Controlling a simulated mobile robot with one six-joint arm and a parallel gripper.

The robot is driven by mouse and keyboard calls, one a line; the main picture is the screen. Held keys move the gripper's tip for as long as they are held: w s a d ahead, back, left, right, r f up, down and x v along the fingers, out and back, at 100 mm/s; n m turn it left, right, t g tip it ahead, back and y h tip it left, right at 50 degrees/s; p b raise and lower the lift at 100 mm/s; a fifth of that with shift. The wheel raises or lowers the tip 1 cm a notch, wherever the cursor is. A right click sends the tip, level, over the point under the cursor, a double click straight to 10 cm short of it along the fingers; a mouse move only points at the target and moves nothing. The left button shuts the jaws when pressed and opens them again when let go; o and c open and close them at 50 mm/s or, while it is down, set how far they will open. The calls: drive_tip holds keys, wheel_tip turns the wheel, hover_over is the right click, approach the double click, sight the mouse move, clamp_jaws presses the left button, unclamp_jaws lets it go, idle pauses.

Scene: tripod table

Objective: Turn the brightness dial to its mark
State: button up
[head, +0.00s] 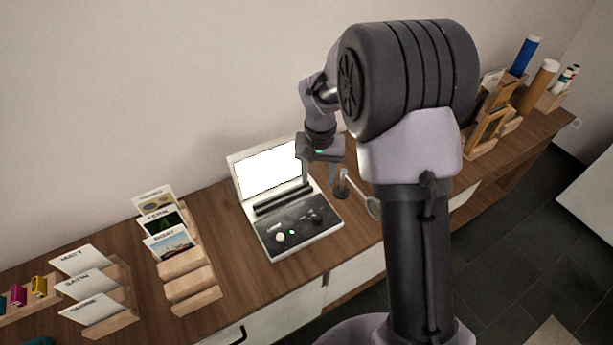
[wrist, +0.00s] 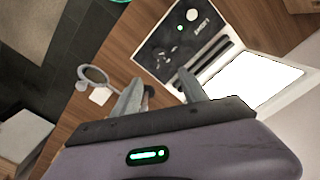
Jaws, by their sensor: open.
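A light box (head: 264,225) with a lit white screen (head: 268,171) and a black control panel stands open on the wooden table. The panel carries a pale round knob (head: 280,237), a small green light (head: 292,232) and dark knob-like parts (head: 316,215). I cannot tell which is the brightness dial, and its mark is too small to make out. In the wrist view the panel (wrist: 163,45) lies beyond my fingers, with the pale knob (wrist: 192,14) at its far end. My gripper (head: 320,182) is open and empty, above the box's right side; its fingers also show in the wrist view (wrist: 160,78).
A magnifying glass (head: 373,207) stands just right of the box; it also shows in the wrist view (wrist: 94,75). Card holders with cards (head: 168,243) stand to the left. Wooden racks with tubes (head: 493,125) stand at the far right. A wall is behind.

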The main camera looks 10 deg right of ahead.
sight(317, 216)
drive_tip(key=f+b, duration=0.1)
drive_tip(key=f, duration=0.4)
drive_tip(key=f+b, duration=0.2)
drive_tip(key=f, duration=0.4)
drive_tip(key=f+b, duration=0.2)
drive_tip(key=f, duration=0.3)
drive_tip(key=shift+s+f, duration=0.25)
drive_tip(key=shift+s, duration=0.15)
clamp_jaws()
